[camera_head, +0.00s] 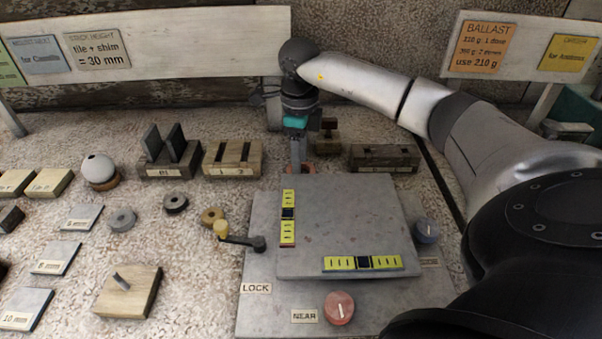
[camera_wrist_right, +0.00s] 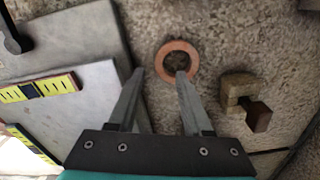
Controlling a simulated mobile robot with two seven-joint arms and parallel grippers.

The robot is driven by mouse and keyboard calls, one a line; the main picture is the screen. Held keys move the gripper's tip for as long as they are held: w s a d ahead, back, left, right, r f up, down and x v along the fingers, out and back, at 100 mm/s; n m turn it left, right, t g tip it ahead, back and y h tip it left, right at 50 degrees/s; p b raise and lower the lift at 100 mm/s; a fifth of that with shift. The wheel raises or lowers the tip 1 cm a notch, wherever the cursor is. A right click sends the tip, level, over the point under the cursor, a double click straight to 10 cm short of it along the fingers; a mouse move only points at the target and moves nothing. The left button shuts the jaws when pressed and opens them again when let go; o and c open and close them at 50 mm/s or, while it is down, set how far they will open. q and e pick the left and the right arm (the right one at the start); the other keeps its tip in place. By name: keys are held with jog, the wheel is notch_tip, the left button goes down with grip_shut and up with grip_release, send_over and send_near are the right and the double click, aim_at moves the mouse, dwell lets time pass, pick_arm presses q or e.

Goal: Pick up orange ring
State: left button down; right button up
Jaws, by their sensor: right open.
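The orange ring (camera_wrist_right: 177,44) lies flat on the speckled surface in the right wrist view, its hole showing bare surface. In the head view only a small orange part of the ring (camera_head: 310,168) shows beside the fingers, behind the grey plate. My right gripper (camera_wrist_right: 160,73) is open with nothing between its fingers. In the wrist view its right fingertip overlaps the ring's lower edge, and its left fingertip is left of the ring. In the head view the right gripper (camera_head: 298,166) points down near the ring; contact cannot be told. My left gripper is not in view.
The grey levelling plate (camera_head: 350,210) with two yellow vials is close in front. A wooden block with a dark peg (camera_wrist_right: 238,88) is right of the ring. A slotted wooden block (camera_head: 232,158) and a dark block (camera_head: 384,158) flank the spot. Grey rings (camera_head: 122,219) lie left.

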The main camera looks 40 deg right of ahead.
jog(key=f, duration=0.2)
jog(key=f+b, duration=0.1)
jog(key=f, duration=0.1)
jog(key=shift+w+a+f, duration=0.1)
jog(key=shift+a+f, duration=0.1)
jog(key=shift+f, duration=0.05)
grip_shut()
